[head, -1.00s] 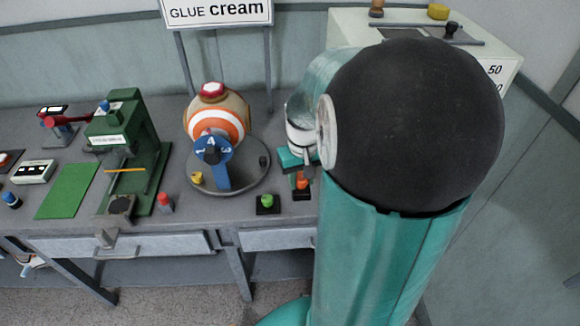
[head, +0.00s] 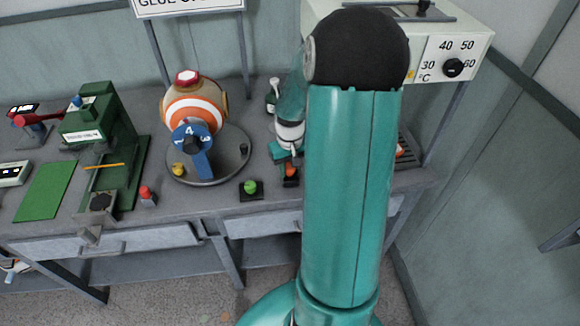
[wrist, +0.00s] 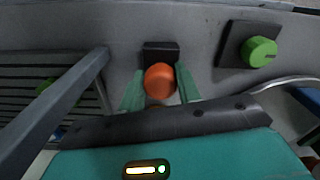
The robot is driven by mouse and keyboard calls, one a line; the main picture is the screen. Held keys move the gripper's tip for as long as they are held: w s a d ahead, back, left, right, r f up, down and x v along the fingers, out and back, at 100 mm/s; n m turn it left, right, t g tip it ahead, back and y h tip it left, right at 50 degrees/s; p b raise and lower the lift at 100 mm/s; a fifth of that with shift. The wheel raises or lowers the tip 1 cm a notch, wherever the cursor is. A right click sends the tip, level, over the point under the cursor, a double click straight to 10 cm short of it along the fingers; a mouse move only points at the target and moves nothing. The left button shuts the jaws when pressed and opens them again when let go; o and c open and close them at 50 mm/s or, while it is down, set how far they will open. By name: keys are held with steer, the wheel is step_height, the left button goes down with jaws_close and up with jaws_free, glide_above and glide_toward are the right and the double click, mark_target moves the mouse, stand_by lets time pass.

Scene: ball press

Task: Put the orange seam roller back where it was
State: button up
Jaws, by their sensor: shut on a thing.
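The orange seam roller (wrist: 160,80) shows in the wrist view as a round orange end between the two green fingers of my gripper (wrist: 160,92). My gripper is shut on it. A small black block (wrist: 161,50) lies directly beyond the roller; I cannot tell whether the roller touches it or sits in it. In the head view the orange roller (head: 291,169) shows low over the bench, near the front edge, just left of my teal arm. My arm and hand hide part of that area.
A green button on a black base (head: 250,189) stands close to the left of the roller. A round turntable (head: 232,168) holds an orange-and-white ball. A slatted rack (wrist: 45,90) lies on the other side. A dial box (head: 455,50) stands behind.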

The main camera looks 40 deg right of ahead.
steer(key=o, duration=0.9)
steer(key=shift+f, duration=0.15)
steer(key=shift+o, duration=0.2)
step_height(320, 180, up, 12)
steer(key=s+a+r+n+t, duration=0.1)
steer(key=s+a+r+t, duration=0.1)
steer(key=a, duration=0.7)
steer(key=s+a+r+n+t, duration=0.1)
steer(key=s+a+r, duration=0.4)
steer(key=a, duration=0.4)
steer(key=s+a+r+n+t, duration=0.1)
steer(key=s+a+r+t, duration=0.1)
steer(key=a+r, duration=0.3)
steer(key=s+a, duration=0.1)
steer(key=a, duration=0.3)
steer(key=shift+s+r+n+t, duration=0.25)
steer(key=shift+r+n+t, duration=0.05)
steer(key=shift+n, duration=0.1)
